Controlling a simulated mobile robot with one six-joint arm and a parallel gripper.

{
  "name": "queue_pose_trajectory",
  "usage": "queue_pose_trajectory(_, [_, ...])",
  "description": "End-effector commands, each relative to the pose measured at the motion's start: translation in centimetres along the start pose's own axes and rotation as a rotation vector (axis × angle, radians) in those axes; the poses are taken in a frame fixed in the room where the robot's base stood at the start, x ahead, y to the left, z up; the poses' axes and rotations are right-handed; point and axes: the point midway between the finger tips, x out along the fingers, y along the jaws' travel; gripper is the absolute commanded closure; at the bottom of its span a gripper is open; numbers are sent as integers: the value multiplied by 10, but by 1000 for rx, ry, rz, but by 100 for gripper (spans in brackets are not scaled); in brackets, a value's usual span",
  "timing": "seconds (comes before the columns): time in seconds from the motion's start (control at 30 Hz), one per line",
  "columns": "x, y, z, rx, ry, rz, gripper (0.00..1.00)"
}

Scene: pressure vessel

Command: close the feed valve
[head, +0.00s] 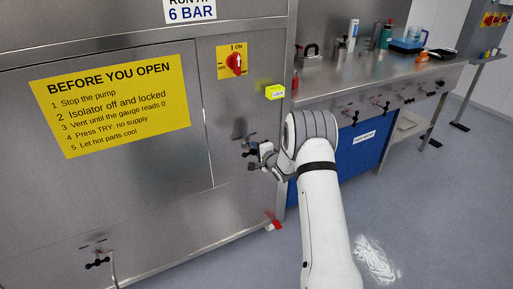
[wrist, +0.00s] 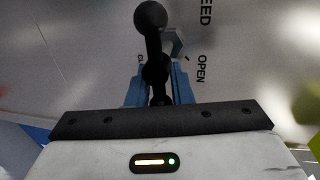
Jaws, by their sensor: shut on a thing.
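The feed valve is on the steel panel. In the wrist view its black handle (wrist: 151,18) has a round knob at its upper end and a second rounded part lower down. The lettering beside it is cut off to "EED", with "OPEN" on the right and a partly hidden "CL" on the left. My gripper (wrist: 158,90) has its blue fingers on both sides of the lower handle, shut on it. In the head view my gripper (head: 262,155) is at the panel's right part, and the dark valve handle (head: 248,142) shows just beyond it. The handle's base is hidden by the gripper.
A red isolator knob (head: 235,63) on a yellow plate and a yellow lock tag (head: 275,92) are above my gripper. A second valve (head: 97,262) is low on the left. A steel bench (head: 375,70) with bottles stands at the right; open floor lies in front.

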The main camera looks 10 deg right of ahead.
Motion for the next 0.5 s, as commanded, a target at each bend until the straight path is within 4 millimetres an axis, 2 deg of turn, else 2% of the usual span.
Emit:
queue_pose_trajectory(0.4, [0,1,-2,9,3,1,100])
queue_pose_trajectory(0.43, [0,1,-2,9,3,1,80])
queue_pose_trajectory(0.5, [0,1,-2,9,2,1,74])
